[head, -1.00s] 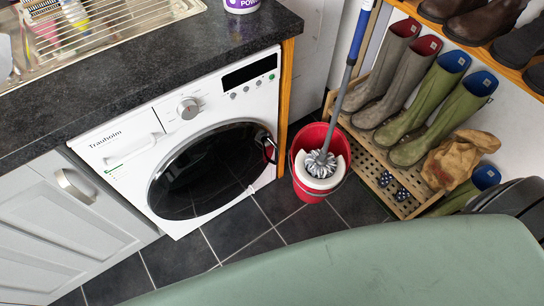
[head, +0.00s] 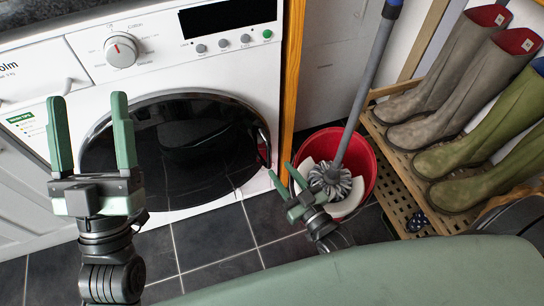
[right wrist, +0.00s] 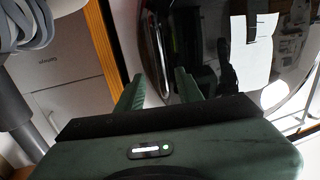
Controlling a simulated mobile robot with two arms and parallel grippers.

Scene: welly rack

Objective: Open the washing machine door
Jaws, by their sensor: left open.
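The white washing machine (head: 235,72) stands under the counter. Its round dark glass door (head: 180,150) is shut, with a chrome rim. The door handle (head: 264,148) is at the right edge of the rim. My left gripper (head: 88,98) is open and empty, upright in front of the left side of the machine. My right gripper (head: 283,172) is just below and right of the handle. In the right wrist view its fingers (right wrist: 158,75) are apart, pointing at the door's edge, and the handle (right wrist: 152,45) appears beyond them. I see nothing held between them.
A red bucket (head: 367,170) with a mop (head: 330,180) stands close to the right gripper. A wooden slatted rack (head: 395,180) holds several wellies to the right. A wooden post (head: 292,75) borders the machine. A green surface (head: 400,275) fills the bottom front.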

